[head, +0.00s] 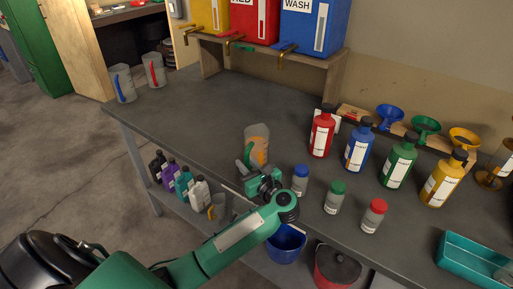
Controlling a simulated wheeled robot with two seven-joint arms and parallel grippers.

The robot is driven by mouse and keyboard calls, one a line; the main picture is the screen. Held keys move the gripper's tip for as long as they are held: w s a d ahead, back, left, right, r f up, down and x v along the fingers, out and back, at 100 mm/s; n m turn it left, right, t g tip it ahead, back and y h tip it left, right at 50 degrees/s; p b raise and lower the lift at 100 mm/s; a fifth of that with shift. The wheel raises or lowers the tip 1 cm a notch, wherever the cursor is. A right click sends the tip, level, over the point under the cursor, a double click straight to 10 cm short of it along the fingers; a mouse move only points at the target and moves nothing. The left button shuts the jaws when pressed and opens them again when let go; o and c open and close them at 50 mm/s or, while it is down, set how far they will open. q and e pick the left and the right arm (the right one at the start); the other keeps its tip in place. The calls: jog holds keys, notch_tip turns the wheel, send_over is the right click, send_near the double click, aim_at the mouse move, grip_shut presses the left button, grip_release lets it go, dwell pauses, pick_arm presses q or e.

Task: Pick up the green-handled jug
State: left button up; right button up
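A translucent jug (256,138) with orange showing through it stands near the front edge of the workbench, in the middle of the head view. A green strip on its near side looks like its handle, partly hidden by my gripper. My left gripper (256,172) is at the jug's near, lower side, its fingers pointing toward the handle. The fingers are small and overlapped by the wrist, so I cannot tell whether they are open or touch the handle. My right gripper is not in view.
A blue-handled jug (123,84) and a red-handled jug (154,70) stand at the bench's far left. Small capped jars (334,198) and larger bottles (356,150) stand to the right. The bench's left middle is clear.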

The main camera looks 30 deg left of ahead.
pick_arm(q)
grip_shut()
jog(key=shift+r, duration=0.2)
